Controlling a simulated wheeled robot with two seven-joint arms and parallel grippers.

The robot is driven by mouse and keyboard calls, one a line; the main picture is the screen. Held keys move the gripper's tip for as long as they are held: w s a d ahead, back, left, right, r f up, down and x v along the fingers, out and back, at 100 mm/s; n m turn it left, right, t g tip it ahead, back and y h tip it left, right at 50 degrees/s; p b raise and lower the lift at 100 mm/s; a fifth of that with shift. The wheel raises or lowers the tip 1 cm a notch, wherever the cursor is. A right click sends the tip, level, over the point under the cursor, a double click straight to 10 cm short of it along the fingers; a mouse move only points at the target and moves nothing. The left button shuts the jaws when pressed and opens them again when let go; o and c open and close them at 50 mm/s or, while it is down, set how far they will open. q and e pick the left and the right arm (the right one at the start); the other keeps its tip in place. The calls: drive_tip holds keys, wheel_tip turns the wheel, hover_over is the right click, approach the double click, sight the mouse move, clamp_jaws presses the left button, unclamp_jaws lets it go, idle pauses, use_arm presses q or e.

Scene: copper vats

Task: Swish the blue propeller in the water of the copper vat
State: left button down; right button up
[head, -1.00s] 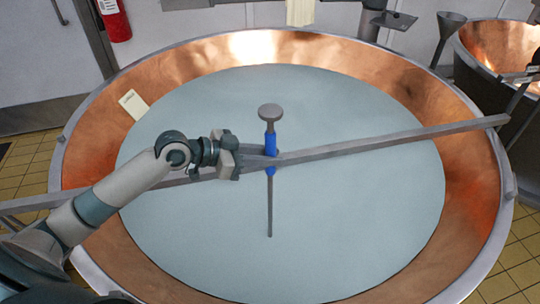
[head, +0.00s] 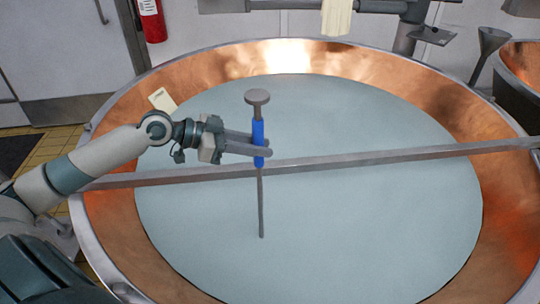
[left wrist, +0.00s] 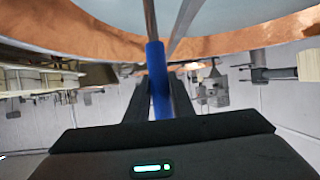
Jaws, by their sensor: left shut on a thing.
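The blue propeller (head: 258,133) is a thin rod with a blue grip and a round grey disc at its top end. My left gripper (head: 262,146) is shut on the blue grip and holds it nearly upright over the copper vat (head: 425,88). The blue grip also shows in the left wrist view (left wrist: 157,80) between my fingers. The rod's lower end shows in front of the pale water (head: 350,220); I cannot tell whether it touches the surface. My right gripper is not in view.
A grey bar (head: 400,156) spans the vat from side to side, close to the propeller. A pale card (head: 162,100) sits at the vat's left inner wall. A second copper vat (head: 522,70) stands at the right. A fire extinguisher (head: 151,18) hangs behind.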

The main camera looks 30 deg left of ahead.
use_arm(q)
drive_tip(key=a, duration=0.1)
drive_tip(key=a+b, duration=0.2)
drive_tip(key=shift+s+a+r, duration=0.1)
drive_tip(key=shift+s+a, duration=0.25)
drive_tip(key=shift+a, duration=0.05)
drive_tip(key=w+d+p, duration=0.2)
drive_tip(key=d+p, duration=0.8)
drive_tip(key=d, duration=0.3)
drive_tip(key=shift+w+d+p, duration=0.3)
drive_tip(key=shift+w+d, duration=0.05)
drive_tip(key=shift+d, duration=0.05)
drive_tip(key=shift+r, duration=0.15)
idle(0.7)
